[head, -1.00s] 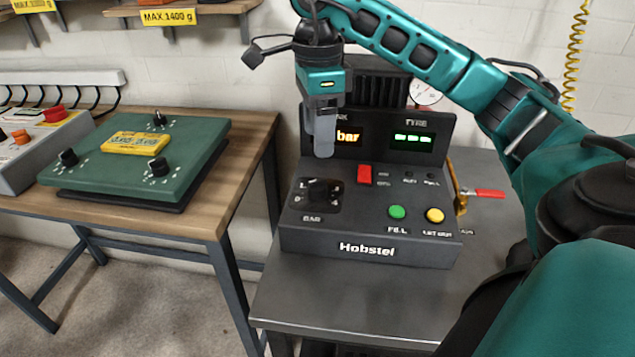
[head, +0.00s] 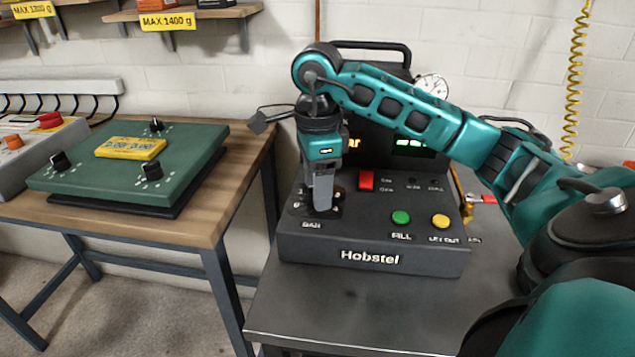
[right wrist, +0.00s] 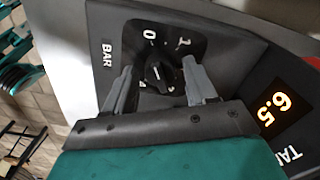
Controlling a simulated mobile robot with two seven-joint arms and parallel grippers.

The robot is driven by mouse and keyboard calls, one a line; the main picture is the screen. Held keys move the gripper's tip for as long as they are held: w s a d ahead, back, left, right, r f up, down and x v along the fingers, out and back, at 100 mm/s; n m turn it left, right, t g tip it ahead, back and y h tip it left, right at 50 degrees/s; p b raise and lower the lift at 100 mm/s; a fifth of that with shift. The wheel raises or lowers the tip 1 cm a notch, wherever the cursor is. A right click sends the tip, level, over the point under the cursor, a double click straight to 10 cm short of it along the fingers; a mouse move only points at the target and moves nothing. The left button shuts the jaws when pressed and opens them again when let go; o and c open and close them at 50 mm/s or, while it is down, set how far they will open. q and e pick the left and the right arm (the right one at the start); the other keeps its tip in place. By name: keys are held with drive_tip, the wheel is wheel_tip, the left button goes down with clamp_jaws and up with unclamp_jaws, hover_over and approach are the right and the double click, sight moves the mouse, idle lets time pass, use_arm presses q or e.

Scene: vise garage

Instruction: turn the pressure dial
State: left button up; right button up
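The pressure dial (right wrist: 160,76) is a black knob on a black plate marked BAR, with 0 and 1 among its scale marks. It sits at the front left of the dark Hobstel console (head: 372,255). My right gripper (head: 321,205) points down over the dial and hides the knob in the head view. In the right wrist view its two grey fingers (right wrist: 160,84) stand on either side of the knob, with visible gaps. The gripper is open. My left gripper is not in view.
The console also carries a red switch (head: 366,180), a green button (head: 401,217) and a yellow button (head: 440,221). An orange display (right wrist: 274,109) reads 6.5. A green panel with knobs (head: 90,182) lies on the wooden bench at left.

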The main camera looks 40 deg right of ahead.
drive_tip(key=c, duration=0.9)
